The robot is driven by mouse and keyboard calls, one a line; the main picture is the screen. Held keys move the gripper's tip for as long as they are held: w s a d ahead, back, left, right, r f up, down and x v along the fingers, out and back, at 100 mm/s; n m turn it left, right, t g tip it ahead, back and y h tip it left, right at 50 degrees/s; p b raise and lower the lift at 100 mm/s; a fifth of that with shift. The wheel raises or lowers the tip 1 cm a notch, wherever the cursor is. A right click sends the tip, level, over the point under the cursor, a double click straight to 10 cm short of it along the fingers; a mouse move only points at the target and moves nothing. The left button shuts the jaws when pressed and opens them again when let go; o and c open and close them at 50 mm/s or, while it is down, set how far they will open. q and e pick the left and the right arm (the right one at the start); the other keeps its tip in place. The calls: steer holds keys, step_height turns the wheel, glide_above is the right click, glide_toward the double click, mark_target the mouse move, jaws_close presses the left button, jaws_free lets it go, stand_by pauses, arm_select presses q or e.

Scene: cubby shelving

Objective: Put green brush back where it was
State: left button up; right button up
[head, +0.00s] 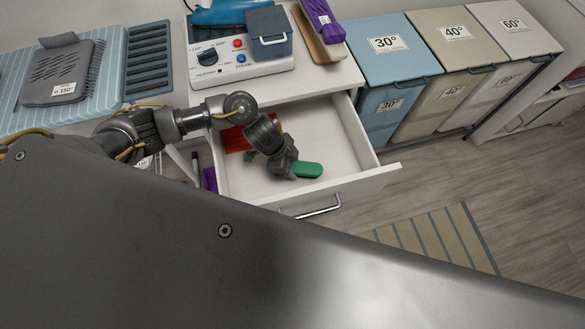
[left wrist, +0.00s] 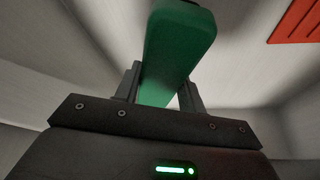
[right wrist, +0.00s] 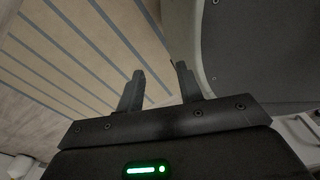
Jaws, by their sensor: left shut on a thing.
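The green brush (head: 307,170) is inside the open white drawer (head: 350,150), near the drawer's front. My left gripper (head: 288,168) reaches down into the drawer and is shut on the brush. In the left wrist view the green brush (left wrist: 178,50) sits between the two fingers (left wrist: 160,90) and extends away from the gripper. I cannot tell whether the brush touches the drawer floor. My right gripper (right wrist: 159,85) shows only in the right wrist view. Its fingers are apart with nothing between them, above the striped mat.
A red-orange item (head: 238,138) lies in the drawer's back left; it also shows in the left wrist view (left wrist: 297,22). A white control unit (head: 240,65) stands on the counter above. Labelled bins, including a blue one (head: 385,65), stand right. A striped mat (head: 440,240) lies on the floor.

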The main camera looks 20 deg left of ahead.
arm_select(q)
steer(key=shift+f, duration=1.25)
steer(key=o, duration=1)
arm_select(e)
steer(key=shift+w+d+f, duration=0.25)
steer(key=shift+d+f, duration=0.05)
steer(key=shift+d, duration=0.05)
